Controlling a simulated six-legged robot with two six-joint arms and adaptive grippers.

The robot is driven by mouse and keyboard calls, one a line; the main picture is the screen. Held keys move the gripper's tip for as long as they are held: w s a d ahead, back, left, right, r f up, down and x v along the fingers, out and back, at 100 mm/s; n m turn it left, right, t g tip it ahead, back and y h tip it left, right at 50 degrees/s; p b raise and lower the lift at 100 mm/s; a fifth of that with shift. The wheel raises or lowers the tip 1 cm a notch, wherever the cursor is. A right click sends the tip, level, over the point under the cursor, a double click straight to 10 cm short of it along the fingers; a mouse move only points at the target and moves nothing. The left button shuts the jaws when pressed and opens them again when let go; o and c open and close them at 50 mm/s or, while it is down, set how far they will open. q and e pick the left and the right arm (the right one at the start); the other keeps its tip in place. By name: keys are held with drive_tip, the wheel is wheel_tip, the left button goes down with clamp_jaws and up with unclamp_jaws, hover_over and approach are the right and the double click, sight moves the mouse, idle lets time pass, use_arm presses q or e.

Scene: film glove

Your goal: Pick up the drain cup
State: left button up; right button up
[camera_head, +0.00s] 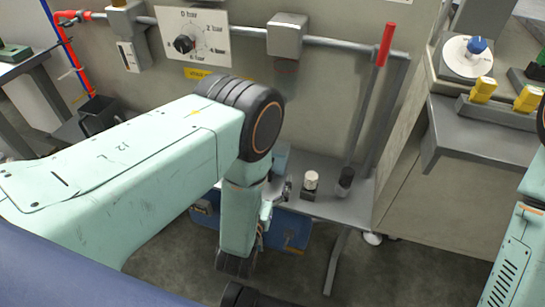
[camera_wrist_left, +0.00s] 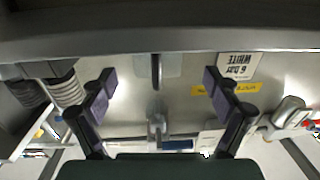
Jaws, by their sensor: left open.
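I cannot tell for certain which thing is the drain cup. A small dark holder with a pale round top (camera_head: 311,181) stands on the low grey shelf in the head view, right of my left wrist. A dark cup-like base (camera_head: 345,180) stands beside it, near the red-handled lever. In the left wrist view, a grey fitting (camera_wrist_left: 157,128) shows between and below the fingers, apart from them. My left gripper (camera_wrist_left: 160,88) is open and empty, its two purple-padded fingers wide apart. My left arm hides part of the shelf in the head view. My right gripper is out of view.
A grey wall panel with a pressure dial (camera_head: 185,43) and a horizontal pipe (camera_head: 345,43) stands behind the shelf (camera_head: 338,212). The red-handled lever (camera_head: 386,45) rises at the right. A dark bin (camera_head: 97,113) is at the left. A side bench (camera_head: 490,130) holds yellow blocks.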

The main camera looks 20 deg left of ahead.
sight(274, 158)
use_arm(q)
drive_tip(key=w, duration=0.2)
drive_tip(key=w+b, duration=0.1)
drive_tip(key=w, duration=0.1)
drive_tip(key=w+b, duration=0.1)
drive_tip(key=w, duration=0.1)
drive_tip(key=shift+r, duration=0.3)
drive_tip(key=shift+w+d, duration=0.15)
drive_tip(key=shift+w, duration=0.25)
drive_tip(key=shift+c, duration=0.6)
drive_tip(key=c, duration=1.3)
drive_tip(key=shift+w+r, duration=0.1)
drive_tip(key=shift+w, duration=0.05)
